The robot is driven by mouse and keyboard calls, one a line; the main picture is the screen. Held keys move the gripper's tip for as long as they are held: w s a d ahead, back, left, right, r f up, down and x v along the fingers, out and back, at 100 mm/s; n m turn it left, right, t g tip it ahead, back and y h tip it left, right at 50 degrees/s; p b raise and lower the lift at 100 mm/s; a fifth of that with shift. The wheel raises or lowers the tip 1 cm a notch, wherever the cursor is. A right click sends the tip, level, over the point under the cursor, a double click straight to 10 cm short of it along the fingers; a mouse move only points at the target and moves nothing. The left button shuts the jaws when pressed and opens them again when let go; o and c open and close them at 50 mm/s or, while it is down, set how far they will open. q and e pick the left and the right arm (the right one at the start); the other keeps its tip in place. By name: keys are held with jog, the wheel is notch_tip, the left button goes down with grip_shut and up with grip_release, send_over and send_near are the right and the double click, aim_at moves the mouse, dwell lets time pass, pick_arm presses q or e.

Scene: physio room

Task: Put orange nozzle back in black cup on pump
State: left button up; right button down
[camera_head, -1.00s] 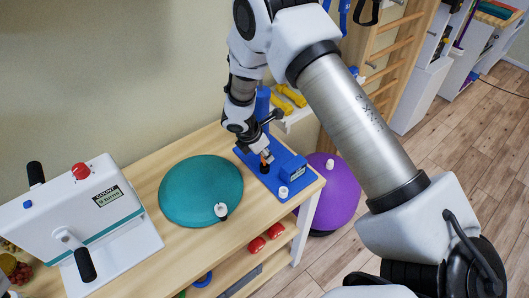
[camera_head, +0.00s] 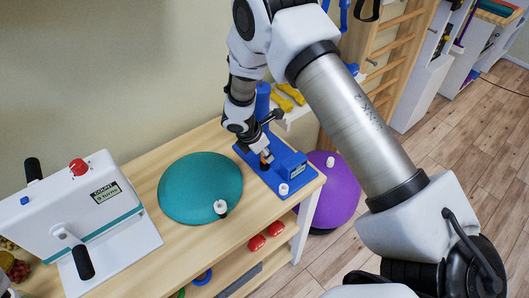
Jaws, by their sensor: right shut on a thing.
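My right gripper (camera_head: 265,153) reaches down over the pump's base and is shut on the small orange nozzle (camera_head: 264,154). The black cup (camera_head: 264,165) is directly below the nozzle on the base. The nozzle's lower end is at the cup, but the view is too small to tell how deep it sits.
A teal dome cushion (camera_head: 195,180) lies left of the pump, with a white-and-black piece (camera_head: 220,207) at its front edge. A white crank machine (camera_head: 85,215) stands at the left. A purple ball (camera_head: 335,190) is on the floor beyond the table's right end.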

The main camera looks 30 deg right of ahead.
jog(key=shift+f, duration=0.3)
jog(key=c, duration=0.9)
grip_release()
jog(key=shift+o, duration=0.3)
jog(key=shift+r, duration=0.15)
notch_tip(320, 180, up, 7)
jog(key=p, duration=0.5)
jog(key=shift+p, duration=0.4)
